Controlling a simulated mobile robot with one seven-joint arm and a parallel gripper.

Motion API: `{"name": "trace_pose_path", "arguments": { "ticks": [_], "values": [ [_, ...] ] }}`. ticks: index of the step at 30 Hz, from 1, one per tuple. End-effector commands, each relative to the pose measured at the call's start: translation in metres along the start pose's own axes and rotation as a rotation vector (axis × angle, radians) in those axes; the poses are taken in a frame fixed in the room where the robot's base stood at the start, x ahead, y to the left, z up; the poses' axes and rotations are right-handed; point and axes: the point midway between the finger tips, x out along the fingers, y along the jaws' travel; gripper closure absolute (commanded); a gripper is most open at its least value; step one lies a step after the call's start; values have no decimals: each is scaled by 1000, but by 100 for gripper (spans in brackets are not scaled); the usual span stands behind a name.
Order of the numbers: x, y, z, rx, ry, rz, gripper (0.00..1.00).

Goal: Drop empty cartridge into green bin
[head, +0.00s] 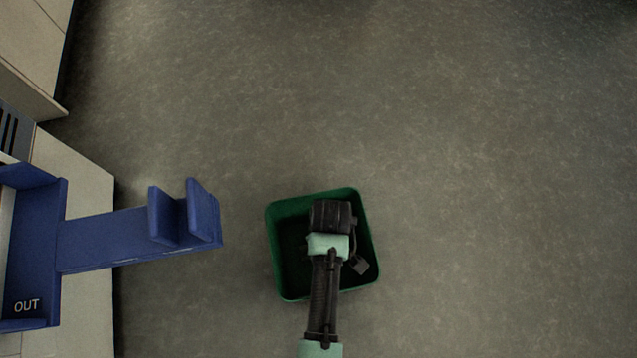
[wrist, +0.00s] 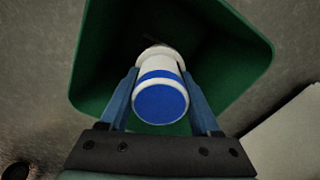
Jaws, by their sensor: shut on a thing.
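The cartridge (wrist: 161,97) is white with a blue end cap and a blue band. In the wrist view it sits between the two blue fingers of my gripper (wrist: 162,95), which is shut on it. The green bin (head: 273,243) stands on the floor in the head view, under my arm. Its green wall also shows in the wrist view (wrist: 98,60), with the dark inside of the bin behind the cartridge. In the head view my arm hides the cartridge and the fingers. I cannot tell how high the cartridge is over the bin.
A blue holder marked OUT (head: 110,240) juts out at the left from a pale table (head: 85,185), with upright plates at its end. It is apart from the bin. The grey floor (head: 480,150) is clear above and right of the bin.

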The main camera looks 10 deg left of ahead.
Motion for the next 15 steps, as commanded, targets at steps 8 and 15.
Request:
{"name": "trace_pose_path", "arguments": {
  "ticks": [8,15],
  "values": [
    [-1,0,0,0,0,0,15],
    [-1,0,0,0,0,0,1]
  ]
}}
